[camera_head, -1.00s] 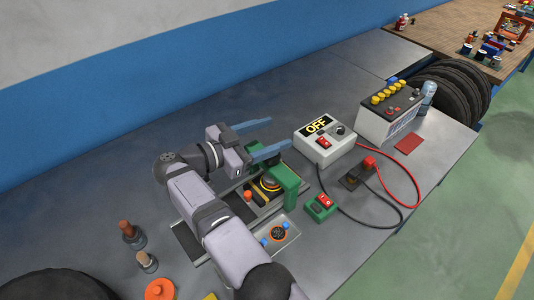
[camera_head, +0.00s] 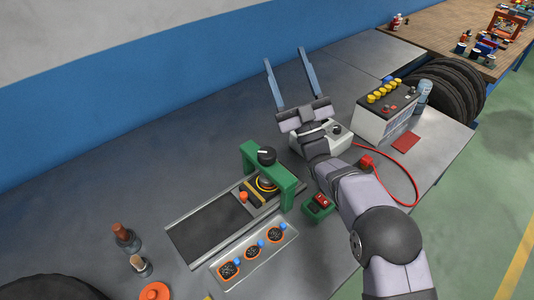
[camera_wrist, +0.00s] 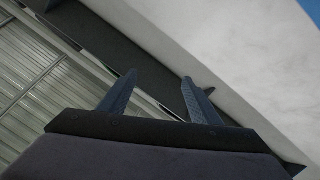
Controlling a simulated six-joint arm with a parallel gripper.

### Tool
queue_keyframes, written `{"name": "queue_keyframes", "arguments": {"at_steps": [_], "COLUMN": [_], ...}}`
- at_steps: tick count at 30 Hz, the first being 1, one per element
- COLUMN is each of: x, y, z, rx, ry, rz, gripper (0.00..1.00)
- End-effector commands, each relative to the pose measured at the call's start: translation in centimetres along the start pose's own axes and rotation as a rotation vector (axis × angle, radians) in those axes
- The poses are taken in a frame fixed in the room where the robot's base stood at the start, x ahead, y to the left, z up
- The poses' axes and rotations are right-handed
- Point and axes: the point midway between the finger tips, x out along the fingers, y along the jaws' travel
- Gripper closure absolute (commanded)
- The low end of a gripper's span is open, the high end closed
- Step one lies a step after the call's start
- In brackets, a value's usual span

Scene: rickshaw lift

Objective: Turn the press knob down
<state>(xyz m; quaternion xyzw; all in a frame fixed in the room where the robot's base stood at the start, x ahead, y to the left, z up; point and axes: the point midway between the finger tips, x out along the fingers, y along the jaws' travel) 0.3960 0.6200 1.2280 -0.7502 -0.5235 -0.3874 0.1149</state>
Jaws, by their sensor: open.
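The green press frame (camera_head: 250,163) stands over a grey base plate on the bench in the head view. A black knob (camera_head: 266,155) with a light mark sits on top of its crossbar. My gripper (camera_head: 284,55) is up and to the right of the press, apart from it, with its two blue fingers spread and pointing up in the picture. The gripper is open and empty. In the wrist view the fingers (camera_wrist: 159,78) are spread against a wall and ceiling, and the press does not show there. Under the crossbar a yellow-ringed round part is partly hidden.
A white box (camera_head: 343,142) is mostly hidden behind my gripper. A battery (camera_head: 388,108) with yellow caps and a spray can (camera_head: 424,91) stand at right. A green switch box (camera_head: 318,206) and red cable (camera_head: 416,190) lie near my arm. A tray (camera_head: 277,236) holds several round orange-rimmed parts.

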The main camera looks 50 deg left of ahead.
Motion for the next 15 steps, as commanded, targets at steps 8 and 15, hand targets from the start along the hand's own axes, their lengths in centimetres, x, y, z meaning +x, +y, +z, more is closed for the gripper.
{"name": "queue_keyframes", "arguments": {"at_steps": [8,15], "x": [-9.5,-18.4], "y": [-3.2,-5.1], "z": [4.4,5.7], "rx": [0.252,0.449], "ry": [-0.292,-0.547], "rz": [-0.401,-0.602], "gripper": [0.42,0.42]}}
